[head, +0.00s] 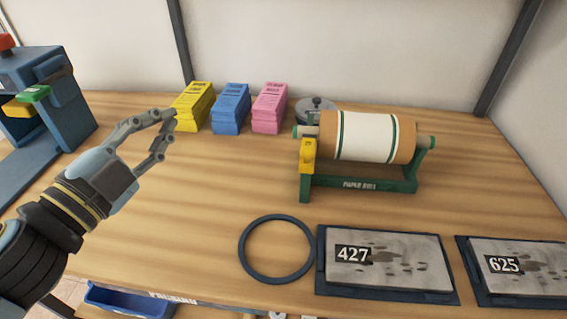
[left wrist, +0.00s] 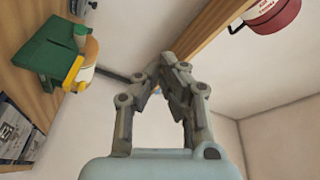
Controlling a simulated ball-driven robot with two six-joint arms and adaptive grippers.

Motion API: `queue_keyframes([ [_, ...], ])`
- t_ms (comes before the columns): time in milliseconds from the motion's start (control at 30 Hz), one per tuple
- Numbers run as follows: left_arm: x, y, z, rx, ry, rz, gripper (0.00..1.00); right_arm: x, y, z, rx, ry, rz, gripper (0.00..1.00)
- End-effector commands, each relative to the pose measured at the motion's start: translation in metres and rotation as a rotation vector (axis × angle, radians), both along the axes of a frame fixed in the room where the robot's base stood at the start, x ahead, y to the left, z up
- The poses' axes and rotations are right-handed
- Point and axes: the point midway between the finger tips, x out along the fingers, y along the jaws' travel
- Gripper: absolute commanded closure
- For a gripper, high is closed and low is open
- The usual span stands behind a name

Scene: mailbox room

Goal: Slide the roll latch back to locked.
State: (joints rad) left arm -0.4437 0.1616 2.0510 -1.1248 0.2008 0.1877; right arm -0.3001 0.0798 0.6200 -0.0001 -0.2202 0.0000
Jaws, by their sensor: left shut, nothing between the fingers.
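The paper roll stand (head: 360,185) is green and sits on the wooden table right of centre, holding a brown and white roll (head: 365,137). The yellow roll latch (head: 308,153) is at the stand's left end, upright against the post. In the left wrist view the stand (left wrist: 45,58) and the yellow latch (left wrist: 73,72) show at the upper left, tilted. My left gripper (head: 169,120) is shut and empty above the table's left part, well left of the latch and apart from it. It also shows in the left wrist view (left wrist: 170,62). My right gripper is not in view.
Yellow (head: 193,106), blue (head: 231,108) and pink (head: 269,108) stacks stand at the back. A dark ring (head: 276,278) and plates marked 427 (head: 388,264) and 625 (head: 520,268) lie in front. A blue machine (head: 62,110) stands left. The table between gripper and stand is clear.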

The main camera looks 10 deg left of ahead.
Motion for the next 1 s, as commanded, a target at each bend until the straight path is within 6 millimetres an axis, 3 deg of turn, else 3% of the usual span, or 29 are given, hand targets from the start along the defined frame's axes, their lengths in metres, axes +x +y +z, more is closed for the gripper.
queue_keyframes([
  [100,-0.015,-0.047,-0.008,0.157,-0.042,-0.242,1.0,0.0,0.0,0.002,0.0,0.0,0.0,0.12],
  [300,-0.049,-0.092,-0.042,0.341,-0.022,-0.546,1.0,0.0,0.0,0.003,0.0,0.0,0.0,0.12],
  [533,-0.066,-0.104,-0.059,0.41,0.005,-0.667,1.0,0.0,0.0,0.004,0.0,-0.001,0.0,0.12],
  [1000,-0.059,-0.114,-0.06,0.406,0.003,-0.664,1.0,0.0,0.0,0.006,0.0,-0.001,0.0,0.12],
])
